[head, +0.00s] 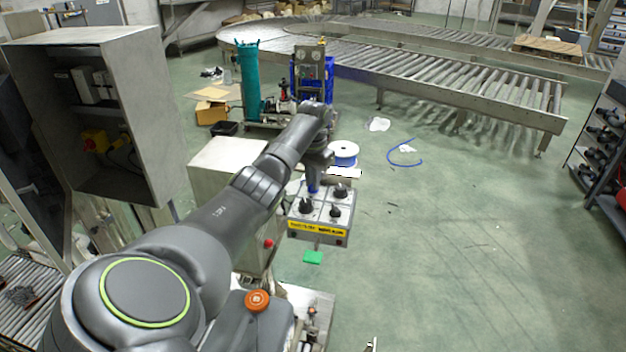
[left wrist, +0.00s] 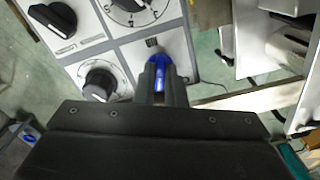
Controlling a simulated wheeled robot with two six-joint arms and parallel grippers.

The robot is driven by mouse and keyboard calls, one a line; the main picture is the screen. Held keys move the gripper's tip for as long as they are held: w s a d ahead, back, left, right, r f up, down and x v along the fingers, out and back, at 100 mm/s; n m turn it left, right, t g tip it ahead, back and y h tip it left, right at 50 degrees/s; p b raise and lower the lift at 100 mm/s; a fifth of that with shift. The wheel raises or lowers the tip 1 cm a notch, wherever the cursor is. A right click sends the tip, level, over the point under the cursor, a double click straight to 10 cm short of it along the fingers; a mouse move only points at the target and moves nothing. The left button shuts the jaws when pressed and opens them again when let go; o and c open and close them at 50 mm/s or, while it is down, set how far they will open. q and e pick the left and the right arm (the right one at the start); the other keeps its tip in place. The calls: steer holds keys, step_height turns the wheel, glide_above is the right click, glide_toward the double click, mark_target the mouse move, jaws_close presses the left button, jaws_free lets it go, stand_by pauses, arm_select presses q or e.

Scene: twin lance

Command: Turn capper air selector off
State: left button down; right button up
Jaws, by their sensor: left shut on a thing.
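A control box (head: 320,214) with a pale top panel, divided into squares, stands in the middle of the head view. It carries black knobs, including one at its front left (head: 306,206) and one at its back right (head: 340,191). A blue selector (head: 313,189) sits at the back left, partly hidden by my left gripper (head: 314,182). In the left wrist view the blue selector (left wrist: 158,72) is between the two dark fingers, and my left gripper (left wrist: 160,85) is shut on it. Its pointer direction is hard to tell. My right gripper is not identifiable.
A grey cabinet (head: 120,110) stands open at the left. A pale box (head: 215,165) stands under my left arm. A white spool (head: 343,153) is just behind the panel. A roller conveyor (head: 450,90) runs behind. Green floor at the right is mostly clear.

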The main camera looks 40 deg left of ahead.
arm_select(q)
steer(key=shift+r+m, duration=0.1)
steer(key=shift+m, duration=0.5)
arm_select(e)
steer(key=shift+d, duration=0.1)
arm_select(q)
steer(key=c, duration=1.5)
jaws_free()
steer(key=shift+w, duration=0.1)
